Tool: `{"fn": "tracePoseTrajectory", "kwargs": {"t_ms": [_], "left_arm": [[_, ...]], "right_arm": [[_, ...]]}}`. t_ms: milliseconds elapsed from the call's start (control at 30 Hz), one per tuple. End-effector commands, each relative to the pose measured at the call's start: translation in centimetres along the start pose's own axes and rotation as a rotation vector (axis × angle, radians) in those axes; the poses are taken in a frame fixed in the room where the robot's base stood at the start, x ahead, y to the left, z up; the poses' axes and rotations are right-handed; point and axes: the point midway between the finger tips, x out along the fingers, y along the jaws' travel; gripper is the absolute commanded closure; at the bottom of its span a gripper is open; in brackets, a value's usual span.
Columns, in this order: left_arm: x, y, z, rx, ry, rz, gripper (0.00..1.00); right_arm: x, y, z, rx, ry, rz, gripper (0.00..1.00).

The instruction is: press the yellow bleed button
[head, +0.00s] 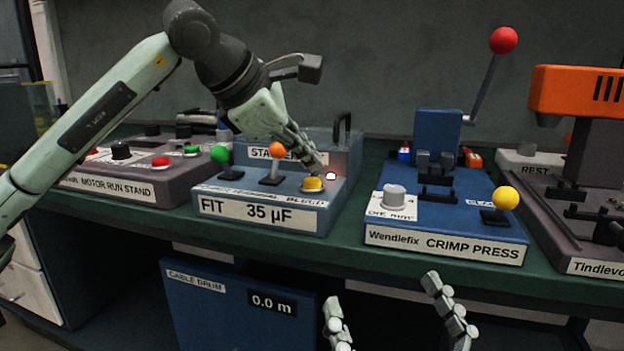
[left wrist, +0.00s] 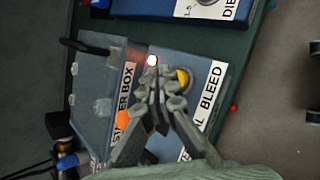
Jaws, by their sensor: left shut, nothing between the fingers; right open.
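A small lamp (left wrist: 152,60) glows at the fingertips. My right gripper (head: 395,310) is open and empty, low in front of the bench.
Green-knobbed (head: 219,155) and orange-knobbed (head: 277,149) levers stand on the same box. The motor run stand (head: 120,185) is to its left. The crimp press (head: 445,240) with a red-balled lever (head: 503,40) is to its right. The cable drum (head: 235,300) is below the bench.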

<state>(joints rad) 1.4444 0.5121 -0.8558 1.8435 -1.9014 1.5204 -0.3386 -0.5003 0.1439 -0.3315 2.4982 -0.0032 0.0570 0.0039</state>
Motion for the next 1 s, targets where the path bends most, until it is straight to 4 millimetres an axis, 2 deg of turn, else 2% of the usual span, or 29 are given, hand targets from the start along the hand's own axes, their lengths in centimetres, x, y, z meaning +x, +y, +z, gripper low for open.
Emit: {"fn": "tracePoseTrajectory", "kwargs": {"t_ms": [433,1000], "left_arm": [[0.6,-0.5,-0.5,0.000,0.000,0.000,1.00],[0.7,-0.5,-0.5,0.000,0.000,0.000,1.00]], "right_arm": [[-0.5,0.1,0.9,-0.001,-0.002,0.000,0.00],[-0.5,0.1,1.0,0.000,-0.001,0.000,0.00]]}}
